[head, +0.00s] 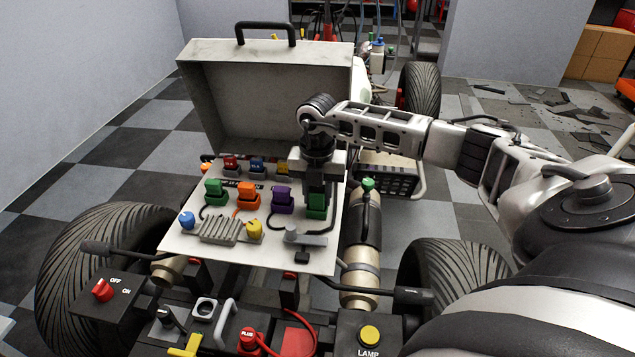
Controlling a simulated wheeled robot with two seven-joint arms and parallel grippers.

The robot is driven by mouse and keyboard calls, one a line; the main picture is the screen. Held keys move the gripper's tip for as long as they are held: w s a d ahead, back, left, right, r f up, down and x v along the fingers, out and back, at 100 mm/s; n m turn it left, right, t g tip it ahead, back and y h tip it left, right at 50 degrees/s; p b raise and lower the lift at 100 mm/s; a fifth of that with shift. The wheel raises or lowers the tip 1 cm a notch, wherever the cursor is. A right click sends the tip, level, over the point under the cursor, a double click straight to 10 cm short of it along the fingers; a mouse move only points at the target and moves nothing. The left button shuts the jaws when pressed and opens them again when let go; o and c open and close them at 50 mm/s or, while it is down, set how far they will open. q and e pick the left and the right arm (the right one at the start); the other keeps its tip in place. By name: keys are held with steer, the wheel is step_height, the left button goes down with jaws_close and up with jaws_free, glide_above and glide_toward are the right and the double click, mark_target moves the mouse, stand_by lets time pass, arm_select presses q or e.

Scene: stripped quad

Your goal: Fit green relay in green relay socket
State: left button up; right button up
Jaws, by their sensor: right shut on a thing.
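My right gripper (317,194) points straight down over the right side of the white panel and is shut on a green block, which I take to be the green relay (316,209). The relay shows just below the fingertips, at the panel's right edge. The gripper hides the panel behind it, so I cannot make out the green relay socket, or tell whether the relay is seated or held just above. Another green block (215,190) stands at the left of the same row. My left gripper is not in view.
Orange (248,195) and purple (282,198) blocks stand left of the gripper on the panel (275,258). Red, blue and yellow blocks line the back. A blue knob, a yellow knob and a grey lever are in front. The open lid (270,95) rises behind.

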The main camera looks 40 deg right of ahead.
mark_target(317, 189)
steer(key=shift+f, duration=0.15)
steer(key=o, duration=1.1)
steer(key=shift+c, duration=0.2)
step_height(317, 189, up, 12)
